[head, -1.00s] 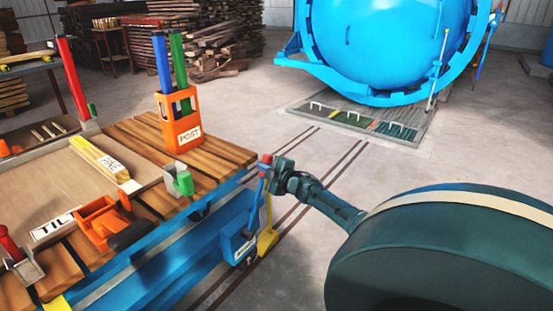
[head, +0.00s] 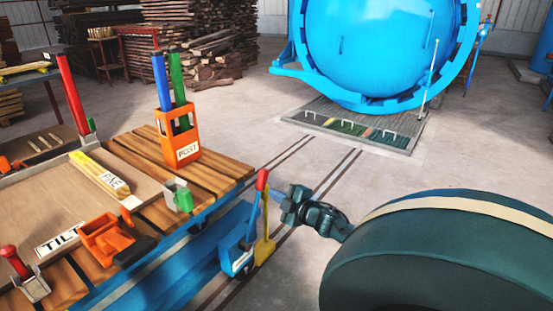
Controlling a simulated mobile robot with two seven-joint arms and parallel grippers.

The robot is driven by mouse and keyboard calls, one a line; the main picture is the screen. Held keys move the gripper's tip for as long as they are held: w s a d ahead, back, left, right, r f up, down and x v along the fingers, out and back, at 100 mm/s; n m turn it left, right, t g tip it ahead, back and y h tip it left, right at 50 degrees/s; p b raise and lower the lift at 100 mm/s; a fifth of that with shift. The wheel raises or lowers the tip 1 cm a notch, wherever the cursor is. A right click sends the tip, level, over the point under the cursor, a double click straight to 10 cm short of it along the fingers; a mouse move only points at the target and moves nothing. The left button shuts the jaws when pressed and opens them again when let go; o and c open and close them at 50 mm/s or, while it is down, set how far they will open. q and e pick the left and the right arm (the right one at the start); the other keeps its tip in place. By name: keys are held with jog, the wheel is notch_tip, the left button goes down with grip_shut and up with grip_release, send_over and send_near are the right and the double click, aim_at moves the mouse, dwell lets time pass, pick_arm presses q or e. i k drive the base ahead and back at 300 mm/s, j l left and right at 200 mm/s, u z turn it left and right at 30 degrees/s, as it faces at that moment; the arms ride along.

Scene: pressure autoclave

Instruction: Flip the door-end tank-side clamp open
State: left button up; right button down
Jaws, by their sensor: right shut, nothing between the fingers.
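My right gripper (head: 284,203) is shut and empty. It is just right of a blue lever with a red knob (head: 262,180) on the near side of the blue cart; I cannot tell whether they touch. A green clamp-like fitting (head: 178,195) with a pale bracket sits on the cart's edge near the orange post holder. A red-handled clamp (head: 14,262) in a grey bracket stands at the lower left. Another green fitting (head: 88,127) shows beside a tall red post. I cannot tell which is the door-end tank-side clamp. My left gripper is out of view.
The wooden cart deck (head: 222,166) carries the orange post holder (head: 180,140), a yellow bar (head: 98,174) and an orange block (head: 106,238). The blue autoclave (head: 375,45) stands at the back behind a floor grating. Floor right of the cart is mostly clear.

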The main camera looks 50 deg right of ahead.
aim_at(183, 199)
jog(key=k+l, duration=0.7)
jog(key=k, duration=0.2)
